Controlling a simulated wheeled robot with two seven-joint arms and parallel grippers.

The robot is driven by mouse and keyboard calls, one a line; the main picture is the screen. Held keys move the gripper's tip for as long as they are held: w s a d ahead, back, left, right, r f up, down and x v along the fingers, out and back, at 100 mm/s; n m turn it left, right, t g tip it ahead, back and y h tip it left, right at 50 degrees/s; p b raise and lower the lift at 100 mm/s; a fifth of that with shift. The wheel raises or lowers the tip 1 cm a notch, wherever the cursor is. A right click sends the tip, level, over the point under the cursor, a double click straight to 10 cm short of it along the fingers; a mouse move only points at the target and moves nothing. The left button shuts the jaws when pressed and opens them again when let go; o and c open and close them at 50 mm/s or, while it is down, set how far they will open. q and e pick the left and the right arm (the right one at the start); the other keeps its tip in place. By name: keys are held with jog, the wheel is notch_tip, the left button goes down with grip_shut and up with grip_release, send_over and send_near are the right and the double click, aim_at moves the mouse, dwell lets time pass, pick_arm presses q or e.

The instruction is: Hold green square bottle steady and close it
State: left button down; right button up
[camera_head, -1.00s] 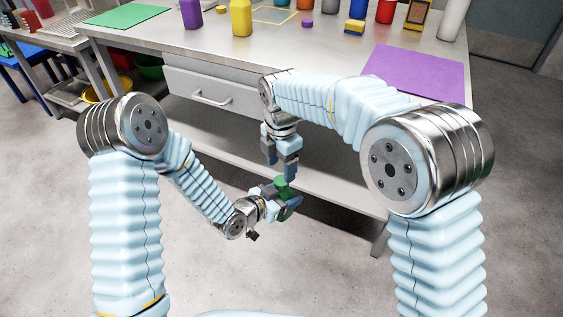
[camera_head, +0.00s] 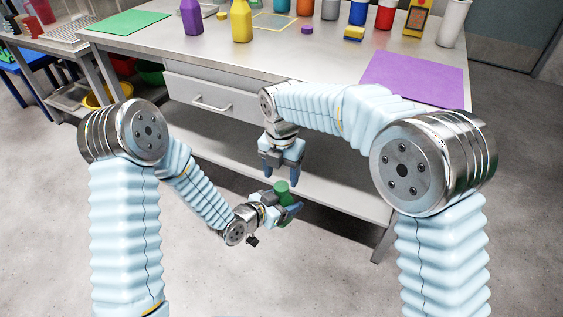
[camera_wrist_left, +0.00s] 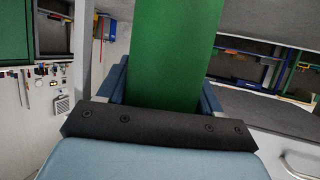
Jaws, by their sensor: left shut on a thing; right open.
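My left gripper (camera_head: 287,210) is shut on the green square bottle (camera_head: 283,194) and holds it in the air in front of the table. In the left wrist view the bottle (camera_wrist_left: 176,50) stands large between the blue fingers, its top out of frame. In the head view its green top shows, but I cannot tell cap from bottle there. My right gripper (camera_head: 280,171) points down just above the bottle top. It is open, its fingers apart, with nothing visible between them.
The table (camera_head: 320,68) lies behind my arms, with a drawer (camera_head: 213,95) and lower shelf below. A purple bottle (camera_head: 191,17), a yellow bottle (camera_head: 241,20) and several other containers stand along its back. A purple mat (camera_head: 415,78) lies at right. The front middle is clear.

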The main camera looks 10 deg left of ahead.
aim_at(281, 186)
jog(key=shift+f, duration=2.05)
jog(key=shift+c, duration=0.2)
jog(key=c, duration=1.1)
jog(key=m, duration=0.6)
jog(key=shift+m, duration=0.3)
jog(key=o, duration=1.2)
jog(key=shift+r, duration=0.15)
